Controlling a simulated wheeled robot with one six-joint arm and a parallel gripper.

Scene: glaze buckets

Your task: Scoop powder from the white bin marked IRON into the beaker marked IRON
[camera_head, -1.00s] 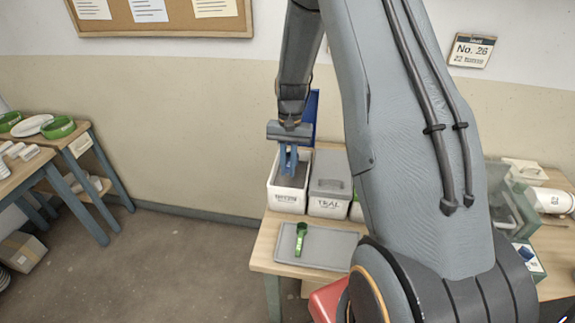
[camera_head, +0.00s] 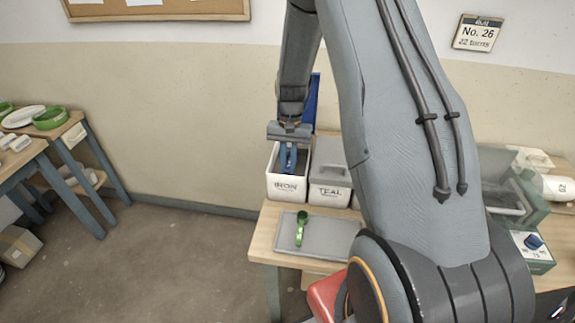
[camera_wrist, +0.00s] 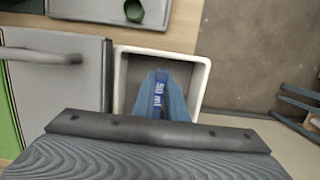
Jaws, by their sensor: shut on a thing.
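The white bin marked IRON (camera_head: 286,187) stands on the wooden bench, open at the top, with dark grey inside. In the wrist view its pale rim (camera_wrist: 206,78) frames my fingers. My gripper (camera_head: 288,166) points down at the bin's opening, its fingertips within the rim outline. It is shut on a blue scoop marked 50 ml (camera_wrist: 159,92); only the handle shows clearly. The scoop's bowl is hidden, so I cannot tell whether it holds powder. I cannot make out a beaker marked IRON in either view.
A lidded bin marked TEAL (camera_head: 330,193) stands close right of the IRON bin. A grey tray (camera_head: 330,236) in front holds a green scoop (camera_head: 301,228). A blue panel (camera_head: 312,100) rises behind. A green-and-white device (camera_head: 530,250) sits at right.

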